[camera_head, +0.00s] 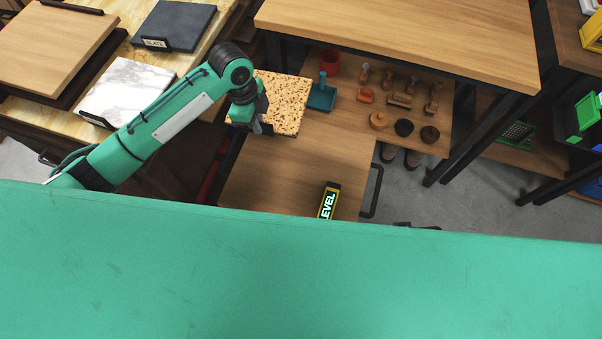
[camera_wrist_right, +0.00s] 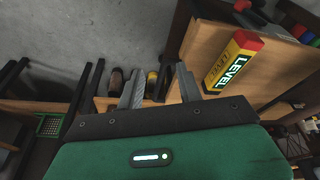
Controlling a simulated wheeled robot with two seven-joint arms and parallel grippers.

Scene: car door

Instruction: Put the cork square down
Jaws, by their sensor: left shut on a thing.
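The cork square (camera_head: 287,98), a tan board with dark speckles, shows in the head view over the far left part of a wooden work surface (camera_head: 295,165). My left gripper (camera_head: 262,126) is shut on its near left side. The square looks about flat; I cannot tell whether it touches the surface beneath. The gripper's wrist hides its left edge. My right gripper (camera_wrist_right: 160,78) shows only in the right wrist view, open and empty, with its fingers apart.
A level (camera_head: 329,201) lies on the near part of the surface. A teal tool (camera_head: 322,96) stands right beside the cork square. Several stamps and discs (camera_head: 402,100) lie farther right. A slate sample (camera_head: 174,25) and a marble sample (camera_head: 127,88) lie at left. The surface's middle is clear.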

